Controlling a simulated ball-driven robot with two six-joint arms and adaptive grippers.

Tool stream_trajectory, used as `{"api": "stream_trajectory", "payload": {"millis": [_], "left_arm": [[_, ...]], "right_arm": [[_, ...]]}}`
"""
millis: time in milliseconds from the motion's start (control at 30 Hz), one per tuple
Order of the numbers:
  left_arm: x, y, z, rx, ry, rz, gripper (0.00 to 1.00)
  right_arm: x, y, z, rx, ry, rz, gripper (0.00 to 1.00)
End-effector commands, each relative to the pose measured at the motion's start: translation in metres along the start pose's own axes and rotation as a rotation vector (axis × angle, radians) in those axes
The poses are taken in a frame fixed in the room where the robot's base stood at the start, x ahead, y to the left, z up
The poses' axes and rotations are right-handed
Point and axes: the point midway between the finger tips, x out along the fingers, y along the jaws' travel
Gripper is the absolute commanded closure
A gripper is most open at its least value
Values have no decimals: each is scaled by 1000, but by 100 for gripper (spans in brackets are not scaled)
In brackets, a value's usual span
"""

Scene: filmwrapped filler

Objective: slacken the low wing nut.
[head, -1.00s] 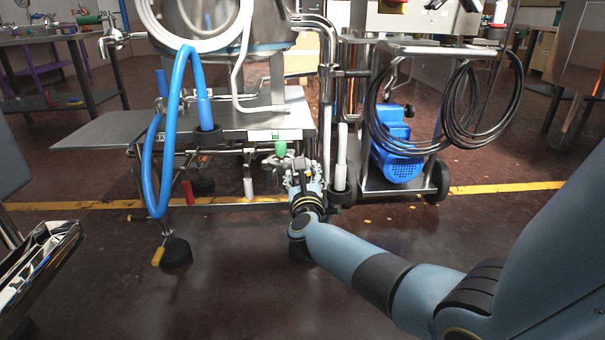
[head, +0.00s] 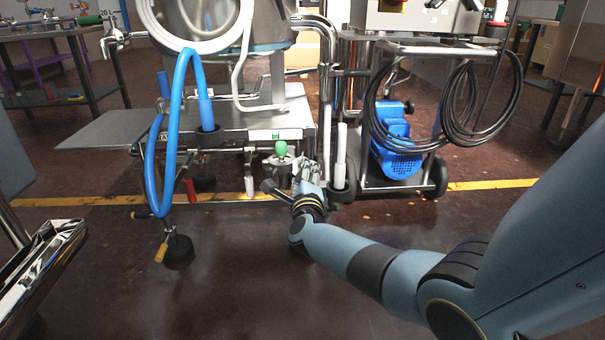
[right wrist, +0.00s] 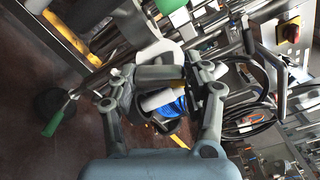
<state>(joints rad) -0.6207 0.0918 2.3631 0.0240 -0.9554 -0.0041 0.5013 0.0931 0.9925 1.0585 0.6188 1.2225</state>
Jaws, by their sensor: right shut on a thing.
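My right gripper (head: 289,178) reaches in low at the front of the steel filler frame (head: 250,120), just below a green knob (head: 281,148). In the right wrist view my right gripper (right wrist: 163,76) has its two fingers closed in on a small greyish part between their tips. The wing nut itself is mostly hidden by the fingers, and I cannot make out its wings. The green knob also shows at the top of the right wrist view (right wrist: 170,5). My left gripper is not in view.
A blue hose (head: 176,110) loops down at the filler's left. A white upright tube (head: 341,150) stands right beside my gripper. A wheeled cart with a blue motor (head: 397,150) and coiled black cable (head: 468,105) is to the right. The floor in front is clear.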

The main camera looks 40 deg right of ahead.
Motion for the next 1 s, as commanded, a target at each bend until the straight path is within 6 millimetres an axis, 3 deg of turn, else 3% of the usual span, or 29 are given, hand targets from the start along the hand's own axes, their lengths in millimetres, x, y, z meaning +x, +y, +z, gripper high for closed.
{"api": "stream_trajectory", "payload": {"millis": [333, 833, 867, 1000], "left_arm": [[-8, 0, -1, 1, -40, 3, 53], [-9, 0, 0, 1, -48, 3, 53], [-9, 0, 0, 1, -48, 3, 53], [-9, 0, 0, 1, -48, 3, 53]], "right_arm": [[-1, 1, 0, -120, 0, 3, 83], [-1, 2, 0, -135, 0, 3, 83], [-1, 2, 0, -135, 0, 3, 47], [0, 1, 0, -135, 0, 2, 29]]}}
